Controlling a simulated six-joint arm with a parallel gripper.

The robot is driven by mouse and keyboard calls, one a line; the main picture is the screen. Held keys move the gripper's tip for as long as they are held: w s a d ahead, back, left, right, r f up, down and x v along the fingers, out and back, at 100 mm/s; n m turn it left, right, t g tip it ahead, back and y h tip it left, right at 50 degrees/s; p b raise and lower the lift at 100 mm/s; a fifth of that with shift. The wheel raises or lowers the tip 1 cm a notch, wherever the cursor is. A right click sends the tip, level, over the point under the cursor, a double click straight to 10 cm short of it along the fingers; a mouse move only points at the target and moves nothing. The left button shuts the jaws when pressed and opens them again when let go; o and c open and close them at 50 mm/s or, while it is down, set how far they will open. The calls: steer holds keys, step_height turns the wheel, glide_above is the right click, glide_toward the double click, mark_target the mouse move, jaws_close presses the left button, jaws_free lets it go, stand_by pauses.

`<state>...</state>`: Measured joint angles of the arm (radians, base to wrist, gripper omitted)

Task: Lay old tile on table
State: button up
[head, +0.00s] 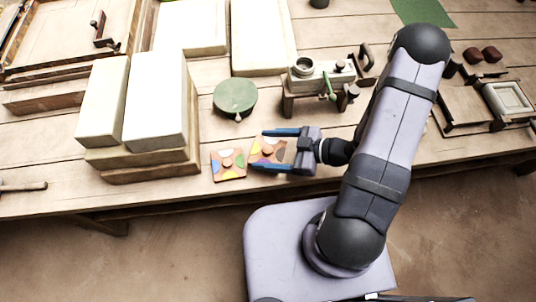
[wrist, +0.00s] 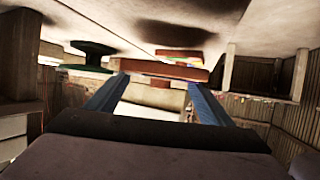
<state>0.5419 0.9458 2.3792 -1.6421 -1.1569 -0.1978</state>
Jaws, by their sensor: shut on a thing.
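A patterned tile (head: 268,152) with orange, yellow and purple patches sits between the two blue fingers of my gripper (head: 258,149), which is shut on it. It is at or just above the table, near the front edge; I cannot tell if it touches. A second patterned tile (head: 228,165) lies flat on the wooden table (head: 60,196), just left of the held one. In the wrist view, the held tile's brown edge (wrist: 163,70) spans my gripper's fingertips (wrist: 157,82). The frames do not show clearly which tile is old.
A round green disc (head: 235,96) stands behind the tiles. Pale blocks on a wooden base (head: 155,105) stand to the left. A small press-like bench with a pot (head: 320,78) is behind my gripper. A wooden frame and tray (head: 507,98) lie at the right.

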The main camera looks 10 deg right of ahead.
mark_target(269, 155)
steer(key=shift+f, duration=2.1)
steer(key=shift+f, duration=0.1)
steer(key=o, duration=1.2)
steer(key=shift+d, duration=0.1)
steer(key=v, duration=1.2)
steer(key=shift+s+b, duration=0.1)
steer(key=shift+b, duration=0.3)
